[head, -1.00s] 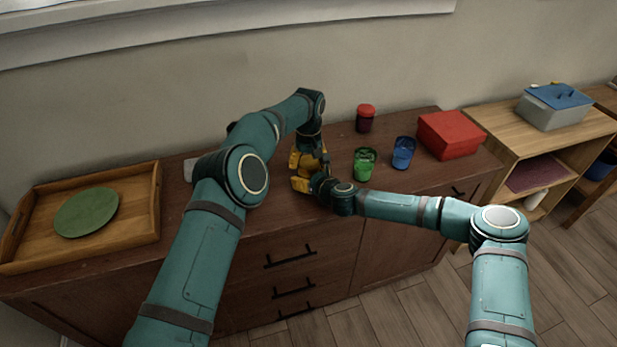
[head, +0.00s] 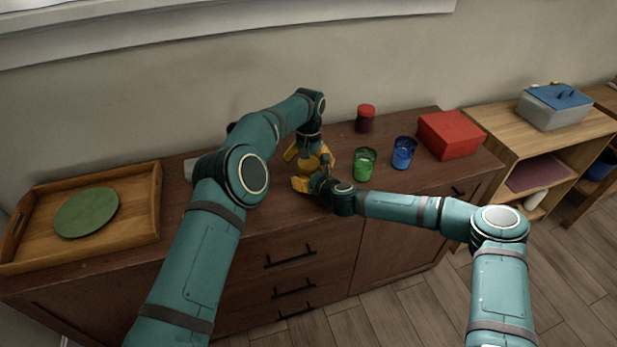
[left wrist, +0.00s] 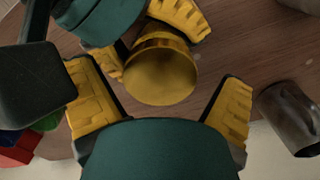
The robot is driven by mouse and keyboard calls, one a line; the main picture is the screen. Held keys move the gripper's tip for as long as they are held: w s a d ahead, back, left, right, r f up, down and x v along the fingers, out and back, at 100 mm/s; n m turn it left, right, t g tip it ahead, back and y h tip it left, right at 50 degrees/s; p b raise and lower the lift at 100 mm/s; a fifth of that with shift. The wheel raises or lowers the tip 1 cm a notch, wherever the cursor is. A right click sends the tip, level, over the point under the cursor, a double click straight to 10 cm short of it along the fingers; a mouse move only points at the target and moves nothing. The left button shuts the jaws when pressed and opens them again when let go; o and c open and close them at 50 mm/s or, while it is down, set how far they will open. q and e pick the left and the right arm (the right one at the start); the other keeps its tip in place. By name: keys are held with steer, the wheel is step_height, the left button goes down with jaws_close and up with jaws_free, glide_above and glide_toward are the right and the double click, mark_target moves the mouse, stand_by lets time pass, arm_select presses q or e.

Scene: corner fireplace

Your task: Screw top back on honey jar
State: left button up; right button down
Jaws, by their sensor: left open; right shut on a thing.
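The gold-yellow honey jar (left wrist: 152,42) stands in the middle of the left wrist view, with a round gold top (left wrist: 160,76) facing the camera. The top appears to sit on the jar; whether it is threaded tight cannot be told. My right gripper (left wrist: 145,38) is shut on the jar from the side; it also shows in the head view (head: 308,184). My left gripper (head: 311,154) is open above the jar, pointing down, its fingers spread apart on either side of the top. In the head view the grippers hide most of the jar.
On the brown cabinet, a green glass (head: 365,164), a blue glass (head: 403,153), a red-lidded jar (head: 365,119) and a red box (head: 450,134) stand to the right. A wooden tray (head: 148,208) with a green plate (head: 87,212) lies left. A grey metal cup (left wrist: 291,118) stands nearby.

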arm_select(q)
steer(key=shift+r, duration=2.25)
steer(key=shift+o, duration=0.3)
step_height(320, 180, up, 2)
steer(key=shift+d+n, duration=0.1)
steer(key=shift+n, duration=0.5)
steer(key=shift+r+n, duration=0.6)
steer(key=shift+r, duration=0.15)
steer(key=shift+f, duration=0.1)
steer(key=shift+f, duration=3.95)
